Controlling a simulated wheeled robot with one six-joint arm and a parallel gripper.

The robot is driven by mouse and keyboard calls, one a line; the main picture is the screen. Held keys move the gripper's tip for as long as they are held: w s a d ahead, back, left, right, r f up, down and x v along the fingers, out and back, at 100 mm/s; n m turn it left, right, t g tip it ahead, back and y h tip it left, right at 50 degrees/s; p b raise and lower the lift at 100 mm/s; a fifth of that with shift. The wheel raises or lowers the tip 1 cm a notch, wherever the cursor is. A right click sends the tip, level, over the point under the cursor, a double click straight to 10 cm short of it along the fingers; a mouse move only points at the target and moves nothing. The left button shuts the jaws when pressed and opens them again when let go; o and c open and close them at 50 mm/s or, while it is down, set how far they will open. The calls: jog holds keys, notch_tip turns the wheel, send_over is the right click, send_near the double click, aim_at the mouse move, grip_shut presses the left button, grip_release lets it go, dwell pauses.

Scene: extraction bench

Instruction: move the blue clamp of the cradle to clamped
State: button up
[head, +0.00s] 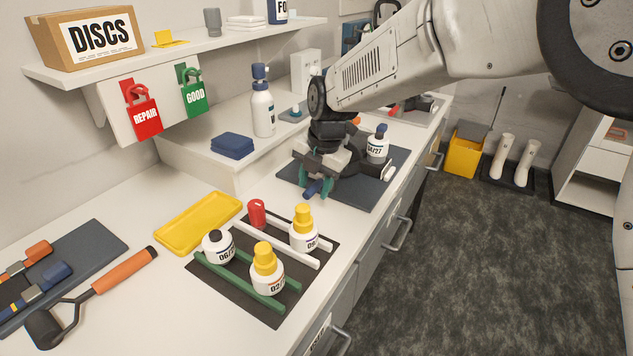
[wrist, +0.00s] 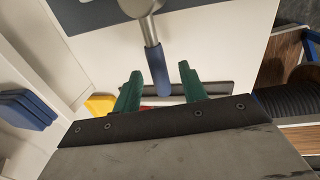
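The blue clamp's handle (wrist: 158,68) is a blue grip on a silver shaft (wrist: 149,28). In the wrist view it lies between the two green fingers of my gripper (wrist: 159,74), with a gap on each side. In the head view the blue handle (head: 312,188) shows low between the fingers of my gripper (head: 316,186), at the near-left edge of a dark mat (head: 357,197). My gripper is open around the handle and does not visibly grip it. The cradle is mostly hidden behind my gripper. A bottle marked A/27 (head: 377,149) stands just right of it.
Nearer on the bench are a rack (head: 240,285) with several bottles, a red cylinder (head: 257,213) and a yellow tray (head: 199,222). A white raised shelf (head: 196,160) with a blue stack (head: 232,146) borders the left. The bench's front edge is close on the right.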

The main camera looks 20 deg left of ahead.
notch_tip(320, 180, up, 8)
jog(key=d, duration=0.1)
jog(key=shift+d+f, duration=0.15)
jog(key=shift+d, duration=0.1)
dwell(0.4)
jog(key=s+d+r+m, duration=0.1)
jog(key=s+d+m, duration=0.8)
jog(key=d, duration=0.6)
jog(key=s+d+r+m+h, duration=0.1)
jog(key=s+d+m, duration=0.8)
jog(key=d+m, duration=0.4)
jog(key=s+d+r+m+t+h, duration=0.1)
jog(key=s+d+m, duration=0.8)
jog(key=d, duration=1)
jog(key=r+m, duration=0.1)
jog(key=m, duration=0.2)
jog(key=shift+s+d, duration=0.2)
jog(key=shift+s, duration=0.05)
